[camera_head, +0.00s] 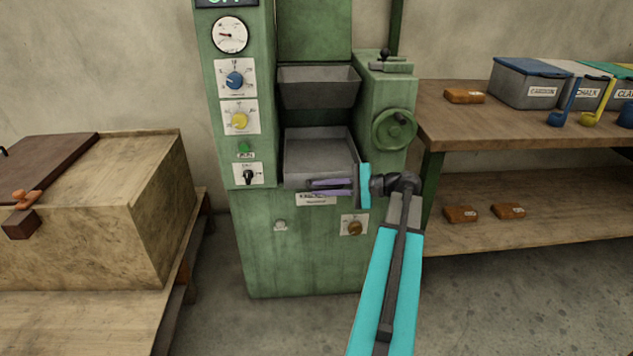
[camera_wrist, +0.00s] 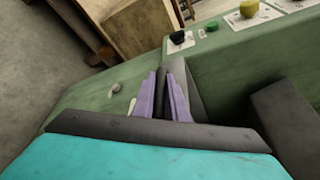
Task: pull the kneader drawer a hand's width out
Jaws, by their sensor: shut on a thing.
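The green kneader machine (camera_head: 255,250) stands in the middle of the head view. Its grey drawer (camera_head: 316,150) is an open-topped tray under a grey hopper, and its inside shows from above. How far it stands out is hard to tell. My gripper (camera_head: 312,187) reaches in from the right, its lavender fingers lying across the drawer's front edge.
A wooden chest (camera_head: 100,210) stands close on the left. A wooden shelf table (camera_head: 520,130) with bins and soap-like bars stands on the right. The handwheel (camera_head: 394,130) is just above my wrist. The floor (camera_head: 240,325) before the machine is clear.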

